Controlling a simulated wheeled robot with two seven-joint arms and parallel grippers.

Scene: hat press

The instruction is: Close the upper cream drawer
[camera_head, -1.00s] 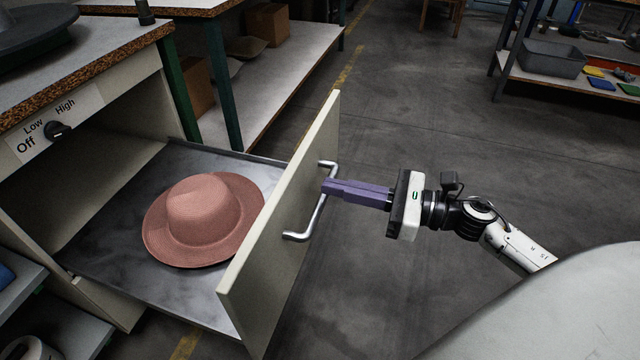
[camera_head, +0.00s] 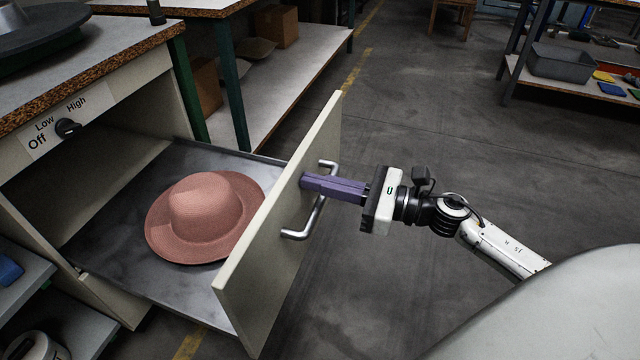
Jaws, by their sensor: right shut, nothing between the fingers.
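The upper cream drawer stands pulled out of the cabinet; its cream front panel (camera_head: 285,215) faces right and carries a bent metal handle (camera_head: 318,215). A pink brimmed hat (camera_head: 207,215) lies on the drawer's dark metal floor (camera_head: 120,240). My right gripper (camera_head: 304,182) is shut and empty. Its purple fingers point left, with the tips at the front panel, within the span of the handle. I cannot tell for sure whether the tips touch the panel. My left gripper is not in view.
The cabinet has a worktop (camera_head: 110,45) and a dial (camera_head: 67,127) marked Off, Low and High. Lower shelves (camera_head: 85,330) are at the bottom left. A bench with boxes (camera_head: 280,75) stands behind, and a rack with a grey bin (camera_head: 560,62) at the back right. The floor right of the drawer is clear.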

